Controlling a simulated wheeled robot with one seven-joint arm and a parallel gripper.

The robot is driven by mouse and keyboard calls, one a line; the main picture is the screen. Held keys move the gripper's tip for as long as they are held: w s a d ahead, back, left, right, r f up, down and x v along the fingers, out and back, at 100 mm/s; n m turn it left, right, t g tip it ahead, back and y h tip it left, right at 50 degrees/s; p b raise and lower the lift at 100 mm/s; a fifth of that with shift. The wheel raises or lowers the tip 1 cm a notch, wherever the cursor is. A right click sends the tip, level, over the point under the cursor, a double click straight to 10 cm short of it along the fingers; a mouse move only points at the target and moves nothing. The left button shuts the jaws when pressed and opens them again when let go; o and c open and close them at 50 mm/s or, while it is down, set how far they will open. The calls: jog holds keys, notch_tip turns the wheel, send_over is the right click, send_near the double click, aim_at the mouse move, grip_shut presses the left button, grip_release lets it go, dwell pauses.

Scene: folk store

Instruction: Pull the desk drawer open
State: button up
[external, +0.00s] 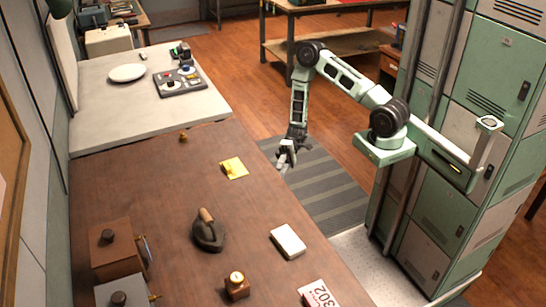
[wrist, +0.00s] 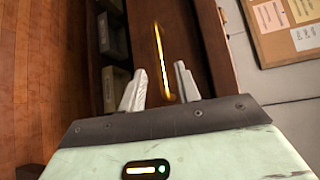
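The brown wooden desk (external: 160,200) fills the lower left of the external view. Its front, with the drawer, faces away from that camera and is hidden there. In the wrist view the dark wood drawer front (wrist: 190,60) carries a long thin brass handle (wrist: 161,58). My gripper (external: 284,160) is beside the desk's right edge in the external view. In the wrist view my gripper (wrist: 159,75) is open, with its two fingers apart on either side of the handle's lower end. I cannot tell whether they touch it.
A flat iron (external: 208,232), a white box (external: 288,241), a yellow item (external: 233,168) and a small wooden box (external: 237,285) stand on the desk. Grey boxes (wrist: 112,90) sit in open compartments beside the drawer. Green lockers (external: 480,80) stand at right. A striped mat (external: 325,185) covers floor by the desk.

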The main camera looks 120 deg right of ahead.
jog(key=x, duration=0.6)
grip_shut()
